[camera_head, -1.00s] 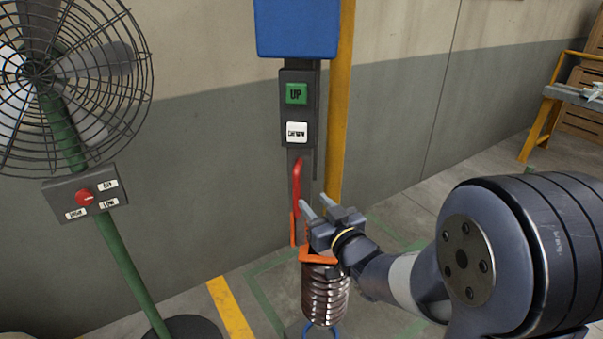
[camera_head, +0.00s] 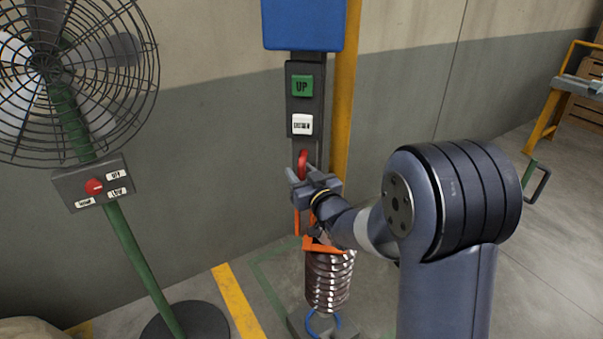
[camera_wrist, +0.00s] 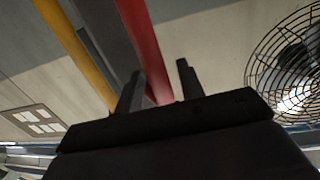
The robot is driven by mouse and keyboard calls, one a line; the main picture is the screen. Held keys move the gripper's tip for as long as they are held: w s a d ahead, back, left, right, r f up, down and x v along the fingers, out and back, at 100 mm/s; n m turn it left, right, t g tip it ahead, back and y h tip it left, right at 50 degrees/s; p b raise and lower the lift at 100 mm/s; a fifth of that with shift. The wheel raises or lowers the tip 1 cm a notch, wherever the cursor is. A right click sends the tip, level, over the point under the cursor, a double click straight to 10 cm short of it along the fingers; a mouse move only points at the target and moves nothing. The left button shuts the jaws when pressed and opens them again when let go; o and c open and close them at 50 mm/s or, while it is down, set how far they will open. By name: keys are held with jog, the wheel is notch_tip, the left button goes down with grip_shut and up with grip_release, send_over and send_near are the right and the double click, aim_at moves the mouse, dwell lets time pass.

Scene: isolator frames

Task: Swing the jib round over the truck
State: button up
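A red handle (camera_head: 303,160) hangs on a dark upright strip below a control box (camera_head: 301,100) with a green UP button and a white button. My gripper (camera_head: 300,172) is at the handle, hiding its lower part. In the wrist view the red handle (camera_wrist: 143,45) runs between my two fingers (camera_wrist: 160,75), which stand apart with a gap showing on the right side. A yellow post (camera_head: 345,100) stands behind, with a blue housing (camera_head: 303,22) above the control box. I cannot tell which part is the jib arm. No truck is in view.
A caged fan (camera_head: 75,75) on a green stand with a switch box (camera_head: 94,184) is at the left. A coiled spring-like part (camera_head: 328,280) with an orange top hangs below my gripper. A yellow-framed bench (camera_head: 555,105) is far right.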

grip_shut()
jog(key=shift+d, duration=0.1)
dwell(0.4)
